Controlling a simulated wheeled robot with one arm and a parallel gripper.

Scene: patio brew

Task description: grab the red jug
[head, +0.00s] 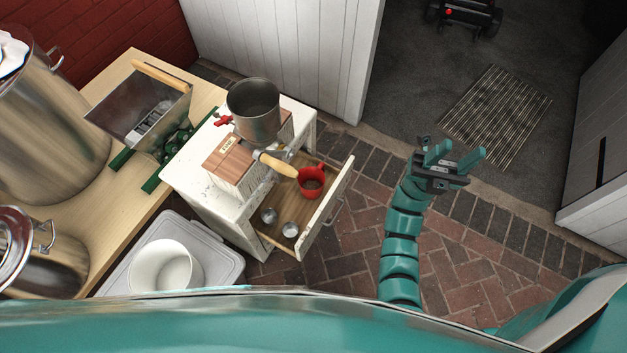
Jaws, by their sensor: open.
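The red jug (313,184) is a small red vessel in the open drawer (329,212) of the white cabinet, near the drawer's far end. Its top opening faces up and looks dark inside. A wooden handle (277,164) reaches over the drawer close to the jug's left side. My gripper (455,158) is raised above the brick floor, to the right of the drawer and well apart from the jug. Its teal fingers are spread open with nothing between them.
Two small metal cups (290,229) lie in the drawer near the jug. A metal pot (254,110) and wooden boxes (232,160) stand on the white cabinet (195,180). A white bucket (165,268) stands at lower left. Brick floor between drawer and arm is clear.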

